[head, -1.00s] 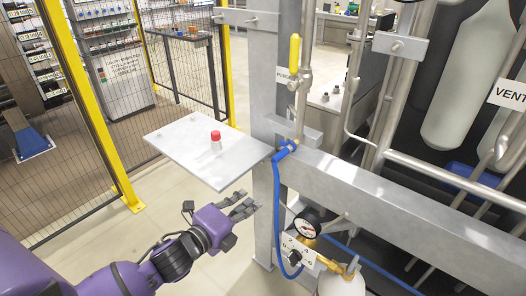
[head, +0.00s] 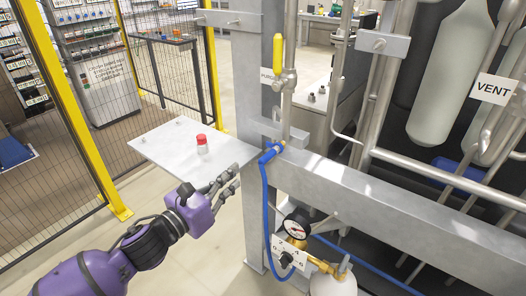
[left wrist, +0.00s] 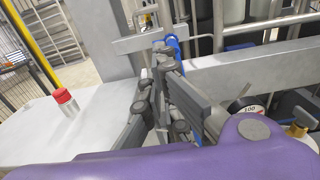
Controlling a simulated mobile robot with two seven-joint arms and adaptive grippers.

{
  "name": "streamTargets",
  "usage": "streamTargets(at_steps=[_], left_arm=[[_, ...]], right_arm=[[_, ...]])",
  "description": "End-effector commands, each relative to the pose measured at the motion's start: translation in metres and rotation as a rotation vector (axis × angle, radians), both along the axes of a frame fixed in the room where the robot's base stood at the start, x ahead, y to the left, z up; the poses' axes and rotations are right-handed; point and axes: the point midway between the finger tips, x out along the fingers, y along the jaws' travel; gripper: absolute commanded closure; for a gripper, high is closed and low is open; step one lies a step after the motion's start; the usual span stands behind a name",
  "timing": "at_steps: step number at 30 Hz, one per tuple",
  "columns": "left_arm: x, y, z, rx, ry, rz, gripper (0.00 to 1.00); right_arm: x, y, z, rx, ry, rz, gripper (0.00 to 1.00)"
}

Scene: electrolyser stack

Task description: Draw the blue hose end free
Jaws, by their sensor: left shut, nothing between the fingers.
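The blue hose end (head: 270,153) is on the brass fitting below the yellow-handled valve, at the steel post. The blue hose (head: 265,208) hangs from it down towards the gauge. My left gripper (head: 234,178) is to the left of and below the hose end, apart from it, shut and empty. In the left wrist view, the dark fingers (left wrist: 163,58) point towards the blue hose end (left wrist: 172,43); they and the purple wrist hide part of the hose. My right gripper is not in view.
A grey shelf plate (head: 165,150) with a red-capped vial (head: 202,145) lies just beyond my left gripper. A pressure gauge (head: 297,224) and gas cylinder (head: 333,283) sit lower right. A steel beam (head: 390,208) runs right from the post. A yellow-framed mesh fence (head: 85,120) stands left.

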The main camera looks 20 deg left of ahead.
Motion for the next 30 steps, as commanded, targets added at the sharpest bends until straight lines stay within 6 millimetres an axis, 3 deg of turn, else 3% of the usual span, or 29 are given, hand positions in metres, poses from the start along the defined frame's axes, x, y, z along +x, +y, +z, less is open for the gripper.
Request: streamTargets(at_steps=[8, 21, 30], left_arm=[[0.017, -0.006, 0.002, -0.004, -0.002, 0.001, 1.0], [0.102, -0.037, 0.003, -0.005, -0.001, 0.001, 1.0], [0.13, -0.048, 0.001, -0.004, 0.0, 0.0, 1.0]], right_arm=[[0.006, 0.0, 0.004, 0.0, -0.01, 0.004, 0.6], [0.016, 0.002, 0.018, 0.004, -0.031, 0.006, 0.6], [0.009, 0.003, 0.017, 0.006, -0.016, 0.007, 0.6]])
